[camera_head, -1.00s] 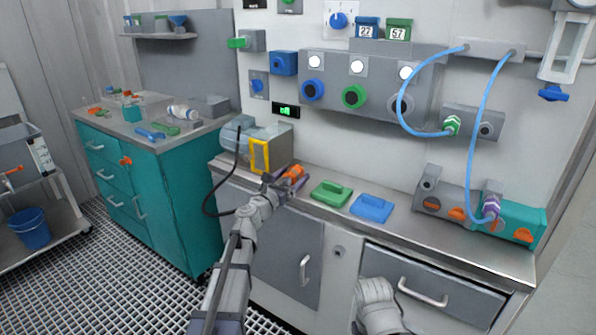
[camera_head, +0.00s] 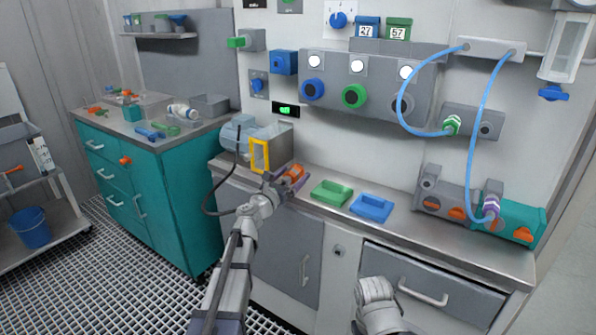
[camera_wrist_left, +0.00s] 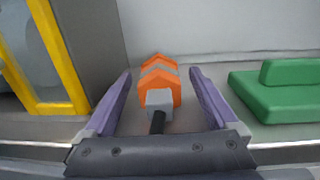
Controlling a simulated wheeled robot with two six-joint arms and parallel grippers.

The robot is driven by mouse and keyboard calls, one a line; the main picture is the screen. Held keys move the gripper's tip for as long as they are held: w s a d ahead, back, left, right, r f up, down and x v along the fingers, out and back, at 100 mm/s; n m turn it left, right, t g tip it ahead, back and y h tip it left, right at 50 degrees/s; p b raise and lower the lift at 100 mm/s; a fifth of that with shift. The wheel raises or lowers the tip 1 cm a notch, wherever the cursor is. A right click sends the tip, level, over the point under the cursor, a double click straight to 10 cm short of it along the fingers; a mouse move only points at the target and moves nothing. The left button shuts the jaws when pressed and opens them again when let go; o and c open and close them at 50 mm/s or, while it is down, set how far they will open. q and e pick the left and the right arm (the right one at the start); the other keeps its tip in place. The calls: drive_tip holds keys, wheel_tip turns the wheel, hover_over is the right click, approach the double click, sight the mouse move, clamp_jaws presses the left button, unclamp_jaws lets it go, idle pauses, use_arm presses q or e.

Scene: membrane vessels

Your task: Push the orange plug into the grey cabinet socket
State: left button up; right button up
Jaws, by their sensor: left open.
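The orange plug (camera_head: 294,171) lies on the steel counter, near the front of the grey unit with the yellow frame. In the left wrist view the plug (camera_wrist_left: 160,84) has a grey band, a grey block and a black cable end pointing at me. My left gripper (camera_head: 284,184) is open, its two purple fingers (camera_wrist_left: 161,76) on either side of the plug with visible gaps. A small square fitting (camera_head: 339,251) on the grey cabinet front may be the socket; I cannot tell for sure. My right arm shows low in the head view; its gripper is out of sight.
The yellow-framed unit (camera_head: 259,156) stands close left of the plug, with a black cable (camera_head: 206,197) looping off its side. A drawer handle (camera_head: 422,294) sticks out below.

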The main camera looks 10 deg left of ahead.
sight(284, 182)
use_arm(q)
clamp_jaws()
idle(0.7)
drive_tip(key=shift+s, duration=0.15)
drive_tip(key=shift+v, duration=3)
drive_tip(key=shift+r, duration=0.2)
